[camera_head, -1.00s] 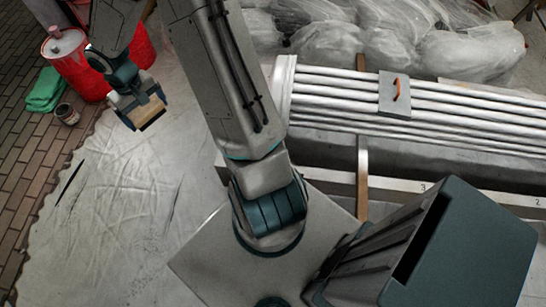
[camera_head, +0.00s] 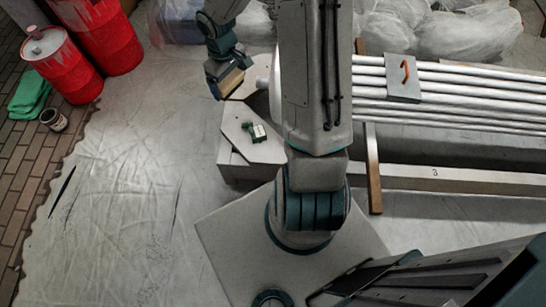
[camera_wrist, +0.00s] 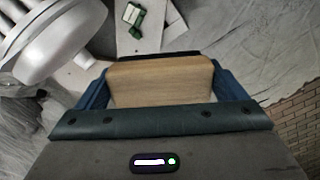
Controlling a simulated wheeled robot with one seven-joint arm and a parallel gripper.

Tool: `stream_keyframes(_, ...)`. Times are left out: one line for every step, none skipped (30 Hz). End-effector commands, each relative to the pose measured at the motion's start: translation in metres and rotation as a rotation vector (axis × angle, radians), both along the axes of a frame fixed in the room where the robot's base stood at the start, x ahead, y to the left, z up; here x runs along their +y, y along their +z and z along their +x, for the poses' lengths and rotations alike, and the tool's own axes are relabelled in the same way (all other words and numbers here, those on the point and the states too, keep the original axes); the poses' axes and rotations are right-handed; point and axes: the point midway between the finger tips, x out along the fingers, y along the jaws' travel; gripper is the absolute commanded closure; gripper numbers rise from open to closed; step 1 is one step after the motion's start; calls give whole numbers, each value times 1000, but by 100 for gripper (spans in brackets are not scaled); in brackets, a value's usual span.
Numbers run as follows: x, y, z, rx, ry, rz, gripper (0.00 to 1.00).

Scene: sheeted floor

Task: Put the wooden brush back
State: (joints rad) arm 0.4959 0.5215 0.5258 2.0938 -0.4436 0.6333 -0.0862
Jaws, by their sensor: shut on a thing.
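The wooden brush (camera_head: 232,82) is held in my gripper (camera_head: 226,84), at the upper middle of the head view. In the wrist view the brush's pale wooden block (camera_wrist: 160,82) lies between the blue fingers, with a dark edge along its far side. My gripper is shut on it. The gripper is above the back end of a light angular board (camera_head: 255,152), near the end of the column. I cannot tell its exact height over the board.
A small green and white item (camera_head: 255,131) lies on the board. Red drums (camera_head: 62,62), a green cloth (camera_head: 30,94) and a can (camera_head: 54,119) stand left.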

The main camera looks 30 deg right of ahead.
Motion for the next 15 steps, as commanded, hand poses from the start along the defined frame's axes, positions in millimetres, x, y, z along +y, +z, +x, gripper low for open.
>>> stream_keyframes(-7, -31, -3, 1, 75, 0, 31)
stream_keyframes(-11, -40, -5, 1, 126, 0, 31)
stream_keyframes(-15, -52, -7, 3, 193, -1, 31)
stream_keyframes(-18, -61, -9, 3, 245, -1, 31)
stream_keyframes(-22, -70, -11, 3, 297, -1, 31)
stream_keyframes(-26, -82, -13, 3, 365, -1, 31)
stream_keyframes(-30, -91, -15, 4, 416, -2, 31)
stream_keyframes(-33, -100, -17, 4, 468, -2, 31)
stream_keyframes(-37, -112, -19, 4, 536, -2, 31)
stream_keyframes(-40, -121, -22, 5, 589, -3, 31)
stream_keyframes(-42, -130, -24, 6, 641, -2, 31)
stream_keyframes(-46, -142, -26, 5, 709, -3, 31)
stream_keyframes(-49, -151, -28, 6, 760, -3, 31)
stream_keyframes(-52, -160, -31, 6, 811, -2, 31)
stream_keyframes(-56, -172, -34, 7, 880, -2, 31)
